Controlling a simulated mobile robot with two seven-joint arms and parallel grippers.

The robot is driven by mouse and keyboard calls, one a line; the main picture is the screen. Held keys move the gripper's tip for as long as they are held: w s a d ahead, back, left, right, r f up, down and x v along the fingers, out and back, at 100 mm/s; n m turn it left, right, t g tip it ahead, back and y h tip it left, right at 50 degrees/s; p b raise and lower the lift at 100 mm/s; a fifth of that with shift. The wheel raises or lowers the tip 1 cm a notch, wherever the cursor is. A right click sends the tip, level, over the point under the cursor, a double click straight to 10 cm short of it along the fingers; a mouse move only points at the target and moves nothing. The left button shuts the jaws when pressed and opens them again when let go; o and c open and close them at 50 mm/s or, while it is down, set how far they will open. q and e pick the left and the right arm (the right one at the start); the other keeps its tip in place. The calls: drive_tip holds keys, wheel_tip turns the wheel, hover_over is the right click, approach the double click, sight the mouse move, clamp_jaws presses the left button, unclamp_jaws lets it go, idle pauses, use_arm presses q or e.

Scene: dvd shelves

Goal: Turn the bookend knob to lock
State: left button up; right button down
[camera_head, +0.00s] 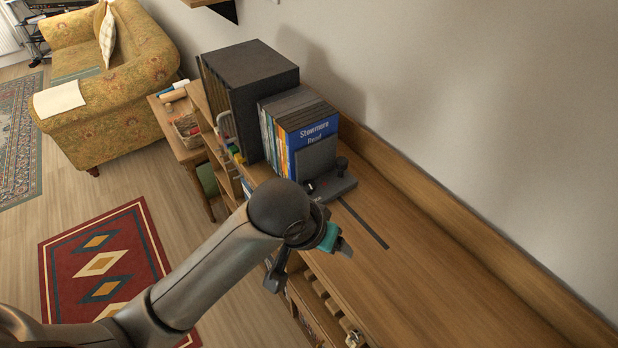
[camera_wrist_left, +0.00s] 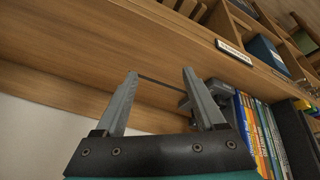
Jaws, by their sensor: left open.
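The dark grey bookend (camera_head: 318,157) stands upright on the wooden shelf top against a row of DVD cases. Its low base carries a dark round knob (camera_head: 342,164) on the right side. A dark slot (camera_head: 364,223) runs along the shelf top from the base. My left gripper (camera_head: 344,247) is above the shelf top, in front of the bookend and apart from it. In the left wrist view the gripper (camera_wrist_left: 159,72) is open and empty, and the bookend (camera_wrist_left: 216,92) shows beyond its right finger. The knob's lock position cannot be told. My right gripper is not in view.
The DVD cases (camera_head: 296,122) and a large black box set (camera_head: 250,85) stand behind the bookend. A wooden back ledge (camera_head: 440,205) and the wall border the shelf top on the right. The shelf top (camera_head: 430,270) is clear nearer me.

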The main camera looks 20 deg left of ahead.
use_arm(q)
drive_tip(key=w+a+r+n+y, duration=0.2)
drive_tip(key=w+r, duration=0.3)
drive_tip(key=w, duration=0.1)
drive_tip(key=n+y, duration=0.2)
drive_tip(key=n, duration=0.1)
approach(309, 184)
drive_tip(key=b+x, duration=0.1)
drive_tip(key=x, duration=0.7)
drive_tip(key=shift+f, duration=0.15)
clamp_jaws()
idle(0.3)
